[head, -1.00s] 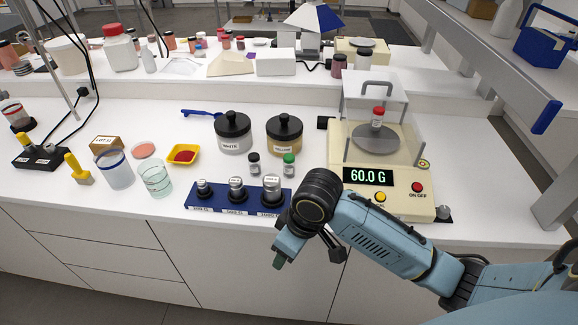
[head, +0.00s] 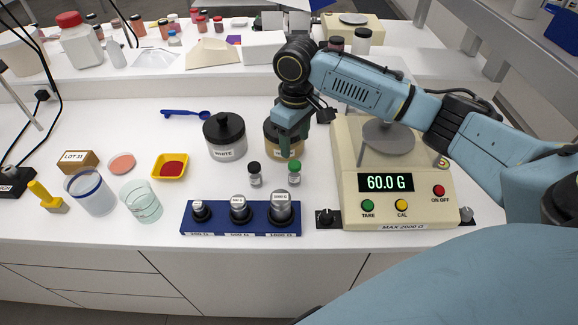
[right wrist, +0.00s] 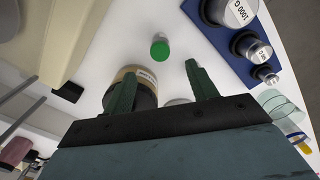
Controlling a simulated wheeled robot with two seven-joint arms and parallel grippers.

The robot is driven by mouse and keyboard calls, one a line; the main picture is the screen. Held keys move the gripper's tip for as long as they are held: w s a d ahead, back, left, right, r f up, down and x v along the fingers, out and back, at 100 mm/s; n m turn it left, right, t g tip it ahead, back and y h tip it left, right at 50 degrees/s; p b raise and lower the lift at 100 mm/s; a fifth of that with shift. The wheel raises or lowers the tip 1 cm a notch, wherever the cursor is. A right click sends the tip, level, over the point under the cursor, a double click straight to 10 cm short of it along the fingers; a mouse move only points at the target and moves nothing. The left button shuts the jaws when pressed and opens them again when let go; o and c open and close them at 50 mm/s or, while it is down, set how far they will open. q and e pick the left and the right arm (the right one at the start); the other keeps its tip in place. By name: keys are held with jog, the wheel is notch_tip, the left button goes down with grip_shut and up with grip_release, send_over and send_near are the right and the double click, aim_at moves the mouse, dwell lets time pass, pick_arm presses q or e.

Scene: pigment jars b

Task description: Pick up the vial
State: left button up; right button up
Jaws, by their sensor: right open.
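A small vial with a green cap (head: 294,174) stands upright on the white bench, in front of the yellow jar (head: 271,139). The green cap (right wrist: 160,49) also shows in the right wrist view, ahead of the fingertips and roughly between their lines. A second small vial with a black cap (head: 255,176) stands just left of it. My right gripper (head: 292,150) points down with open, empty jaws, above and behind the green-capped vial, in front of the yellow jar. In the right wrist view my right gripper (right wrist: 161,80) shows both fingers apart. My left gripper is not in view.
A blue weight rack (head: 222,218) with three weights lies in front of the vials. The scale (head: 350,160), reading 60.0 G, stands to the right. The white jar (head: 224,139) is behind left. My right arm covers part of the scale.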

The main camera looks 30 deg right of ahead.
aim_at(295, 165)
jog(key=f, duration=0.5)
jog(key=shift+s, duration=0.2)
jog(key=shift+f, duration=0.25)
notch_tip(295, 165, down, 2)
jog(key=shift+f, duration=0.25)
notch_tip(295, 165, down, 2)
jog(key=shift+w+f, duration=0.15)
jog(key=shift+f, duration=0.3)
jog(key=shift+c, duration=0.4)
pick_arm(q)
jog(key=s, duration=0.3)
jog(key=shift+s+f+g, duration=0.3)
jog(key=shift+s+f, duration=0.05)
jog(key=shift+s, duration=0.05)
pick_arm(e)
jog(key=c, duration=1)
